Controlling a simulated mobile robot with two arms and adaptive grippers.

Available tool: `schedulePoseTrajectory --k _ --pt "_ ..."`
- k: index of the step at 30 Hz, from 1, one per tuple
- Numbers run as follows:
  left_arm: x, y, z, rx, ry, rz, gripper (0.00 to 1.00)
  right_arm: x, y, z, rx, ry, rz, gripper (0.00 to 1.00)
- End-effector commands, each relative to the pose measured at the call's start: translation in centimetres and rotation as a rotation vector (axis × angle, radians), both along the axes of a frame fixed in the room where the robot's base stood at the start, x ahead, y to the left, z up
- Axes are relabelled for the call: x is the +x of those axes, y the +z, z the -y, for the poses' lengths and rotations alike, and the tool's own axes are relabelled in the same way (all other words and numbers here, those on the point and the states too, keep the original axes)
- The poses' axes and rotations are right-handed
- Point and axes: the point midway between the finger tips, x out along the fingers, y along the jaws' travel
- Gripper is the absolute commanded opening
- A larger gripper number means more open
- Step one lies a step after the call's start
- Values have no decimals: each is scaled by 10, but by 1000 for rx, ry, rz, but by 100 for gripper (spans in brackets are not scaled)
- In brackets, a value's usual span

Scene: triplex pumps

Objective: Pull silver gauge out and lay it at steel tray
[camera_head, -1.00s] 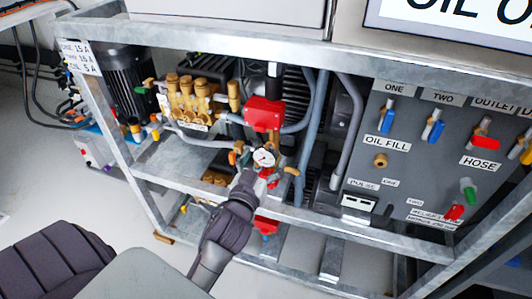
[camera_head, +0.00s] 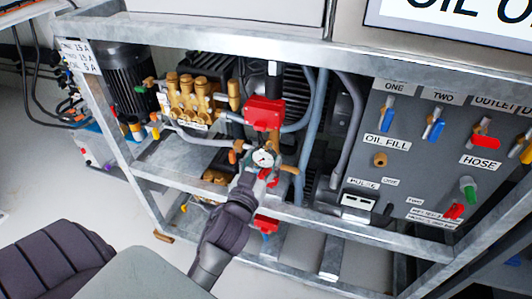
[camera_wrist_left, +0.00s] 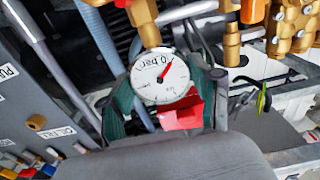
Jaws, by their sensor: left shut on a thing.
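The silver gauge (camera_head: 263,158) has a round white dial with a red needle and sits below the red box on the pump pipework. In the left wrist view the gauge (camera_wrist_left: 160,80) lies between the green fingers, just under a brass fitting. It looks still joined to that fitting. My left gripper (camera_head: 260,168) is shut on the gauge, one finger on each side; its fingers also show in the left wrist view (camera_wrist_left: 166,100). A bare steel surface (camera_head: 160,152), possibly the steel tray, lies left of the gauge. My right gripper is not in view.
A red box (camera_head: 264,113) is directly above the gauge. The brass pump head (camera_head: 190,98) stands to the left. Steel frame rails (camera_head: 300,213) cross in front. Grey hoses (camera_head: 312,135) and a valve panel (camera_head: 410,160) are to the right.

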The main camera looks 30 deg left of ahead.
Motion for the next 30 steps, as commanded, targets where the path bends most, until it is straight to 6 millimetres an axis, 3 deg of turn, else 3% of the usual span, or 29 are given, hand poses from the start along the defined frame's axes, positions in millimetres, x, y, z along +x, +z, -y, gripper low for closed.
schedulePoseTrajectory --k 30 --pt "-30 1 7 -1 1 1 8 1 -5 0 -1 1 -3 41"
